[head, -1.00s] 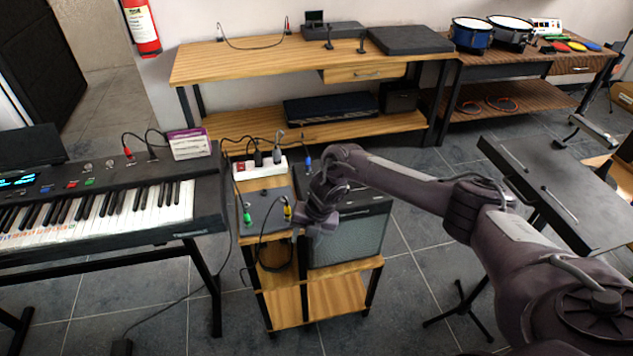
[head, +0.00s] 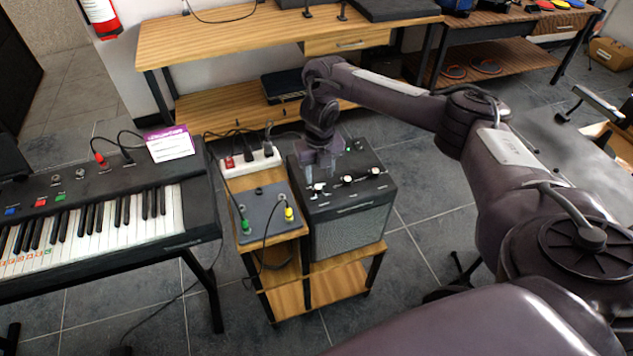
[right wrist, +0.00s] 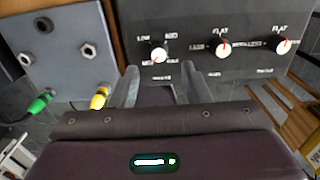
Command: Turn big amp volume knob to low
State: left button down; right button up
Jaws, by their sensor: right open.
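The big amp (head: 350,222) is a black box with a grey grille, standing on a wooden stand. Its top panel carries three white knobs in a row. The leftmost knob (head: 318,188) has the labels LOW and MID by it in the right wrist view (right wrist: 158,53); its exact pointer setting is too small to read. The other two knobs (right wrist: 221,48) (right wrist: 284,45) have FLAT labels. My right gripper (head: 321,170) is open and empty over the amp's top, pointing down near the leftmost knob. In the right wrist view its fingers (right wrist: 160,78) lie to either side of that knob's line, apart from it.
A grey pedal box (head: 262,212) with green and yellow plugs sits left of the amp. A white power strip (head: 250,161) with plugs lies behind it. A keyboard (head: 100,215) stands at the left. A wooden bench (head: 230,45) stands behind.

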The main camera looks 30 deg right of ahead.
aim_at(318, 187)
notch_tip(318, 187, down, 4)
jog(key=shift+w+a+f+b, duration=0.1)
jog(key=shift+f+b, duration=0.1)
jog(key=shift+b, duration=0.55)
jog(key=shift+f, duration=0.25)
grip_shut()
pick_arm(q)
jog(key=shift+s+f, duration=0.2)
jog(key=shift+f, duration=0.95)
